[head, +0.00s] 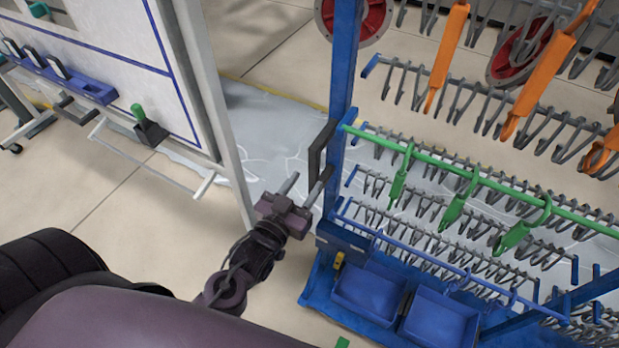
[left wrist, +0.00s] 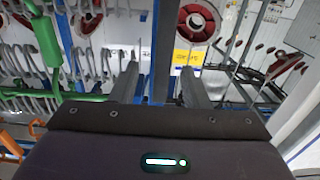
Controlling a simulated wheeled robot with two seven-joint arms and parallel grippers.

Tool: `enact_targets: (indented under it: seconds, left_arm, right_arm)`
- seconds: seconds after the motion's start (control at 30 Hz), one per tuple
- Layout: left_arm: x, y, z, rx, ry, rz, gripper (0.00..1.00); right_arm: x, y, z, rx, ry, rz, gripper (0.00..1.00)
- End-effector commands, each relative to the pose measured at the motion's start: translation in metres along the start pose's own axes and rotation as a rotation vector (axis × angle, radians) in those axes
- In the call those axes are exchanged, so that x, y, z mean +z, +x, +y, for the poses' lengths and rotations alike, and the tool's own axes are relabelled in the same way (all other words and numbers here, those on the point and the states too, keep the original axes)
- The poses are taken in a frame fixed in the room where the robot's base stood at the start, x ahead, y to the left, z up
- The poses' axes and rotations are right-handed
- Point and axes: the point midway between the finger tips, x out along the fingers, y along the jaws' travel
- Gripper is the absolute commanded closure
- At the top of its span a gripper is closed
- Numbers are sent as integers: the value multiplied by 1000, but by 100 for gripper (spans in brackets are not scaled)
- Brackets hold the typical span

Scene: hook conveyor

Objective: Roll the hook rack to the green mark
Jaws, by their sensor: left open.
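The blue hook rack (head: 343,70) fills the right of the head view, with rows of grey hooks and a green rail. A black handle-like part (head: 319,150) is on its near left upright. My left gripper (head: 310,176) is open, its fingers close to this part and upright. In the left wrist view the blue upright (left wrist: 165,40) appears beyond and between the open fingers (left wrist: 158,74); contact cannot be told. A small green patch (head: 342,343) shows on the floor at the bottom edge; whether it is the green mark is unclear. My right gripper is out of view.
A white board (head: 110,50) on a grey frame stands at the left, close to my left arm. Blue bins (head: 370,292) sit at the rack's base. Green (head: 455,208) and orange (head: 447,55) hooks hang on the rack.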

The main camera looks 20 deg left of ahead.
Motion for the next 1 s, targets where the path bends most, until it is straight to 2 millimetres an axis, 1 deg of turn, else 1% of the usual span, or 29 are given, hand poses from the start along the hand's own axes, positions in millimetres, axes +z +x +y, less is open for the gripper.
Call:
enact_targets:
  seconds: [0.07, 0.17, 0.27, 0.5, 0.63, 0.8, 1.0]
  left_arm:
    - [4, 0, -3, 5, 3, 0, 58]
    - [3, 5, -4, 2, 0, 1, 58]
    - [2, 16, -4, 1, 0, 2, 58]
    - [1, 54, -3, 2, -1, 3, 58]
    - [3, 69, -3, 2, 0, 0, 58]
    - [4, 78, -3, 2, -1, -1, 58]
    - [4, 78, -3, 3, -1, -1, 58]
  right_arm:
    - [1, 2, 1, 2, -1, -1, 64]
    - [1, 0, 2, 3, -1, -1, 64]
    - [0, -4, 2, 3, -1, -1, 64]
    - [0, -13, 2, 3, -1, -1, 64]
    - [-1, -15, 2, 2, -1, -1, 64]
    - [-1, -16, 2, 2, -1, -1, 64]
    - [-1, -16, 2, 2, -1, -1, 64]
